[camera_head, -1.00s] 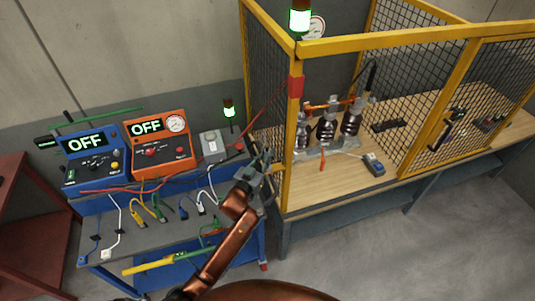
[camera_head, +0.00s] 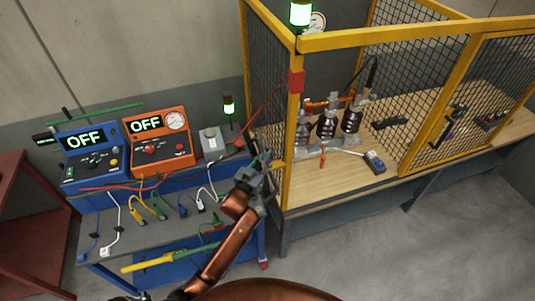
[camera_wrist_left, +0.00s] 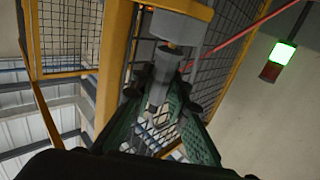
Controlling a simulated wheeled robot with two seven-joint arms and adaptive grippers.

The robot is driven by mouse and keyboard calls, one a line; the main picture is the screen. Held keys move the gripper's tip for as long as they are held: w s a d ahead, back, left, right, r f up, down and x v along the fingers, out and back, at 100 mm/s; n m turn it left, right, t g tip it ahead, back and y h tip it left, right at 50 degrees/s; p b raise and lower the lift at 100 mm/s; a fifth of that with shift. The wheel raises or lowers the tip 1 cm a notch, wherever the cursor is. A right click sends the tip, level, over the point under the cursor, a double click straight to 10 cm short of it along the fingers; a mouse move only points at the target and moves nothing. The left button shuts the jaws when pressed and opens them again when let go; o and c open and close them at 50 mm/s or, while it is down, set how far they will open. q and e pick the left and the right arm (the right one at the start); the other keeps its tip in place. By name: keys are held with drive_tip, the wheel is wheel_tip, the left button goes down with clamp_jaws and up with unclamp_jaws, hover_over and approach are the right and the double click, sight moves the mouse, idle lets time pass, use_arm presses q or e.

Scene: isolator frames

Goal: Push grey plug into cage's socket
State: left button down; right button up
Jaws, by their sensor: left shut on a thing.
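My left gripper (camera_head: 262,162) is beside the cage's yellow corner post (camera_head: 291,140), at the right end of the bench. In the left wrist view my left gripper (camera_wrist_left: 163,88) has its green-lined fingers closed around the grey plug (camera_wrist_left: 158,92). Just beyond the plug, in line with it, is a grey block on a yellow bracket, which looks like the cage's socket (camera_wrist_left: 178,28). The plug's front end is close to this block; I cannot tell whether they touch. In the head view the plug and socket are not clearly distinguishable. My right gripper is not in view.
A blue OFF unit (camera_head: 88,158) and an orange OFF unit (camera_head: 160,145) stand on the bench with several cables. A red cable (camera_head: 262,108) runs up to the cage post. Insulators (camera_head: 327,125) stand inside the mesh cage. Grey floor is open at lower right.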

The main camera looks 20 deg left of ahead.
use_arm(q)
drive_tip(key=shift+f, duration=0.35)
drive_tip(key=c, duration=1.8)
unclamp_jaws()
drive_tip(key=s+a, duration=0.2)
drive_tip(key=s, duration=0.9)
drive_tip(key=shift+s, duration=0.4)
drive_tip(key=shift+a, duration=0.15)
